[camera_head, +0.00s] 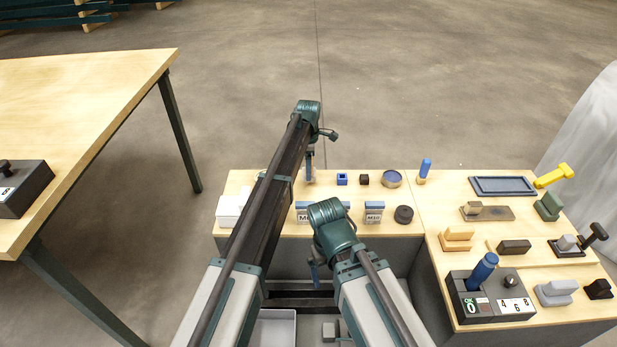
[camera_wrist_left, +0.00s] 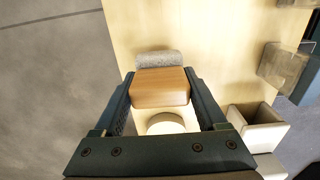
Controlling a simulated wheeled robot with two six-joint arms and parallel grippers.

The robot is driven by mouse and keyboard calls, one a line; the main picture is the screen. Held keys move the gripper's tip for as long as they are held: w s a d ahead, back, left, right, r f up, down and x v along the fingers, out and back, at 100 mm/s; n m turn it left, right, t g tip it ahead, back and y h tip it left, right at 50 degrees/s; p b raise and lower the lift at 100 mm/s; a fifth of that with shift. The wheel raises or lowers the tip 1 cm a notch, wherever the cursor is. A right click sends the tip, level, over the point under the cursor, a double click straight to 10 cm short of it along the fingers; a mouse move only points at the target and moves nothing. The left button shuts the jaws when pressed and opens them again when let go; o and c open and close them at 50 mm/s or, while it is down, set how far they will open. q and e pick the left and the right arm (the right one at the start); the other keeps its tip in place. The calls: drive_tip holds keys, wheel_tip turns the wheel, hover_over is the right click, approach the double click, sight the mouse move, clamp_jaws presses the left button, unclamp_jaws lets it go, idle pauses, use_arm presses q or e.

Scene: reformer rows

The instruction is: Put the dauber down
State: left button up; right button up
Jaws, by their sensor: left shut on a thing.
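The dauber, a wooden block (camera_wrist_left: 160,87) with a grey fuzzy pad (camera_wrist_left: 158,58), is between the fingers of my left gripper (camera_wrist_left: 160,80) in the left wrist view. The left gripper is shut on the wooden block. In the head view my left gripper (camera_head: 309,172) points down over the back edge of the small pale table (camera_head: 330,178); the dauber cannot be made out there. I cannot tell whether the pad touches the table. My right gripper (camera_head: 315,272) hangs at the table's front; its jaws are not clear.
Labelled holders (camera_head: 374,212) stand nearer the front.

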use_arm(q)
wheel_tip(320, 180, down, 2)
drive_tip(key=shift+f+b, duration=0.25)
drive_tip(key=shift+b, duration=0.4)
drive_tip(key=shift+r, duration=0.15)
use_arm(e)
wheel_tip(320, 180, down, 2)
drive_tip(key=shift+f, duration=0.1)
drive_tip(key=shift+f, duration=0.1)
use_arm(q)
drive_tip(key=o, duration=1.1)
use_arm(e)
drive_tip(key=shift+f, duration=0.1)
use_arm(q)
drive_tip(key=r+p, duration=0.4)
drive_tip(key=d+r+p, duration=0.1)
drive_tip(key=r+p, duration=0.8)
drive_tip(key=shift+s+d+r+p, duration=0.15)
drive_tip(key=shift+s+r+p, duration=0.1)
drive_tip(key=shift+p, duration=0.1)
use_arm(e)
wheel_tip(320, 180, up, 14)
use_arm(q)
drive_tip(key=shift+f, duration=0.15)
use_arm(e)
drive_tip(key=shift+a+f, duration=0.1)
drive_tip(key=shift+f, duration=0.1)
